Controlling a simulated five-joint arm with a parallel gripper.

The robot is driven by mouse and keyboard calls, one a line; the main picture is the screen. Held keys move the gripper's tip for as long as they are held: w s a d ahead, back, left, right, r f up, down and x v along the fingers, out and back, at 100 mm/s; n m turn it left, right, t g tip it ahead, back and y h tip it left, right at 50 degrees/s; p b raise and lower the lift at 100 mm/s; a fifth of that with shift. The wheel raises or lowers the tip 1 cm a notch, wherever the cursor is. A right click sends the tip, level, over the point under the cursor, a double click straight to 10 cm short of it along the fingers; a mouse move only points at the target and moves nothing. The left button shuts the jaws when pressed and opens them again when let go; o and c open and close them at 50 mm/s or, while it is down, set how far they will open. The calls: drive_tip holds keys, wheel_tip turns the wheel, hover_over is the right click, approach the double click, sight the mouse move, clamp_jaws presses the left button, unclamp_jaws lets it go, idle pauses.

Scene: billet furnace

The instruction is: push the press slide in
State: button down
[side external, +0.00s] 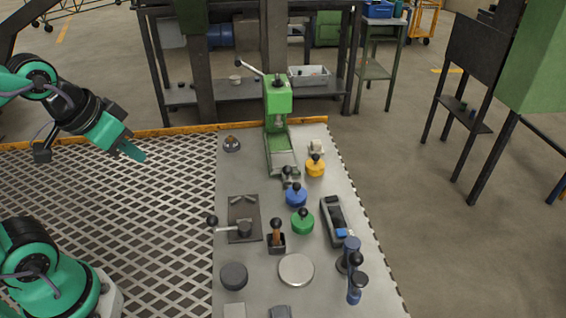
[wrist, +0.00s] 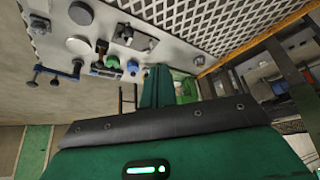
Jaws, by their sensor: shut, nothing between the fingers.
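The green press (side external: 278,97) stands at the far end of the grey bench top, with a lever and a dark ball knob at its upper left. Its long green bed (side external: 281,148) reaches toward the near side and ends in a grey part with a dark knob (side external: 287,171). I cannot tell how far the slide stands out. My gripper (side external: 134,153) is shut and empty, in the air over the mesh floor, left of the press and well apart from it. In the wrist view its green fingers (wrist: 156,88) partly hide green parts beside them, probably the press.
Blue (side external: 296,198), green (side external: 302,224) and yellow (side external: 315,168) knobbed pieces stand close to the press bed. A clamp plate (side external: 244,218) and a blue-handled device (side external: 354,275) are nearer. An orange rail (side external: 180,131) runs behind; the space over the mesh is free.

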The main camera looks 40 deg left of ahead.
drive_tip(key=c, duration=1.5)
unclamp_jaws()
drive_tip(key=shift+w, duration=0.1)
drive_tip(key=o, duration=0.3)
drive_tip(key=shift+w+r, duration=0.15)
drive_tip(key=shift+w, duration=0.05)
drive_tip(key=n+g, duration=0.4)
drive_tip(key=n, duration=0.7)
hover_over(287, 167)
drive_tip(key=s, duration=0.1)
drive_tip(key=shift+s+a+f, duration=0.1)
drive_tip(key=shift+a+f, duration=0.05)
drive_tip(key=shift+f, duration=1.85)
drive_tip(key=shift+a+f, duration=0.15)
drive_tip(key=shift+f, duration=1.85)
drive_tip(key=shift+s+a+f, duration=0.1)
drive_tip(key=shift+a+f, duration=0.05)
drive_tip(key=shift+f, duration=1.85)
drive_tip(key=shift+w+d+f, duration=0.15)
drive_tip(key=shift+w+f, duration=0.05)
drive_tip(key=shift+f, duration=1.05)
drive_tip(key=shift+w+d+f, duration=0.1)
drive_tip(key=shift+w+f, duration=0.15)
drive_tip(key=shift+f, duration=1.05)
drive_tip(key=shift+w+d+f, duration=0.15)
drive_tip(key=shift+w+f, duration=0.05)
drive_tip(key=shift+f, duration=1.05)
